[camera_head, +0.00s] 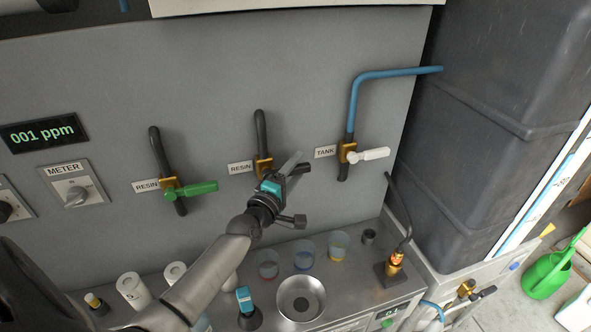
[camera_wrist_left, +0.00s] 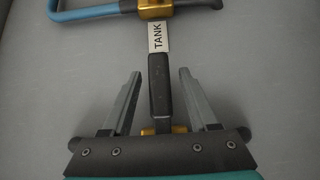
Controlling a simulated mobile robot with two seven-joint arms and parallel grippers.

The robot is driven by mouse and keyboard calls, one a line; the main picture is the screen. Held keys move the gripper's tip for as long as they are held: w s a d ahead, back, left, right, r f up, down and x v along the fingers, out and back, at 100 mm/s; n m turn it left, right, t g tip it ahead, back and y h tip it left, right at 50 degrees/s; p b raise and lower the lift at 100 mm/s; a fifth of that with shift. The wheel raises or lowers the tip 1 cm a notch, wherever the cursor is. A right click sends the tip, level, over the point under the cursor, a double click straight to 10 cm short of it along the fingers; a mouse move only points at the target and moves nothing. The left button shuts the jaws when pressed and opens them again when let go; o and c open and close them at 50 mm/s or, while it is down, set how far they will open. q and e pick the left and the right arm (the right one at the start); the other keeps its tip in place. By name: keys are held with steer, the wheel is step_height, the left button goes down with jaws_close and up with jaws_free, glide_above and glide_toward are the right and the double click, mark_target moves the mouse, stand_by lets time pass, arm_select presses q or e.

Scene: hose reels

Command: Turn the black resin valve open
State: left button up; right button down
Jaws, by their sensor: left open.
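The black resin valve is the middle one on the grey panel, beside a RESIN label (camera_head: 240,168). Its brass body (camera_head: 263,164) shows in the head view, with a black hose above it. My left gripper (camera_head: 298,168) is in front of it and hides most of its handle there. In the left wrist view the black handle (camera_wrist_left: 160,92) lies between the two open fingers of my left gripper (camera_wrist_left: 160,76), with a gap on each side. The handle points toward the TANK label (camera_wrist_left: 156,37), crosswise to the hose. My right gripper is not in view.
A green-handled resin valve (camera_head: 196,190) is to the left and a white-handled tank valve (camera_head: 373,154) to the right. Below are several cups, a steel bowl (camera_head: 301,298) and a brass fitting (camera_head: 395,262). A dark tank (camera_head: 490,130) stands at the right.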

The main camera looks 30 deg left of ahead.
arm_select(q)
jaws_close()
stand_by(0.4)
stand_by(0.9)
